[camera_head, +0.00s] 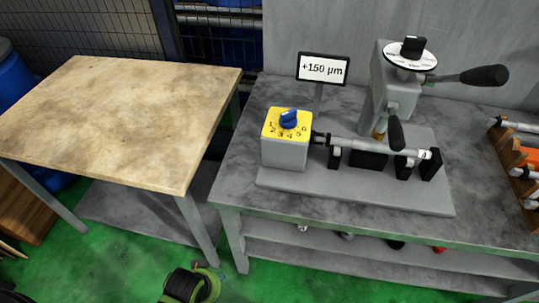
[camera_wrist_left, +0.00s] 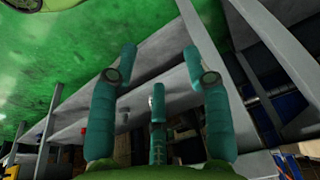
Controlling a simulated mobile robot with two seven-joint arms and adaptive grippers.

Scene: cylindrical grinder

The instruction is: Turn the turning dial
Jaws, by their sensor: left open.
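A blue knob (camera_head: 289,119) sits on the yellow numbered top of a grey box (camera_head: 284,153), on the left part of the grinder. A white round dial (camera_head: 410,57) with a black knob (camera_head: 412,47) is on top of the grinder's upright grey head at the back right. I cannot tell which of these is the turning dial. My left gripper (camera_wrist_left: 158,64) shows in the left wrist view, its teal fingers spread and empty, apart from both. My right gripper is not in view.
A small display (camera_head: 322,69) reads +150 µm behind the yellow top. A black-handled lever (camera_head: 484,76) sticks out right, and another handle (camera_head: 395,132) stands in front. A wooden table (camera_head: 120,115) at left is bare. An orange-and-wood rack (camera_head: 522,158) stands at the right edge.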

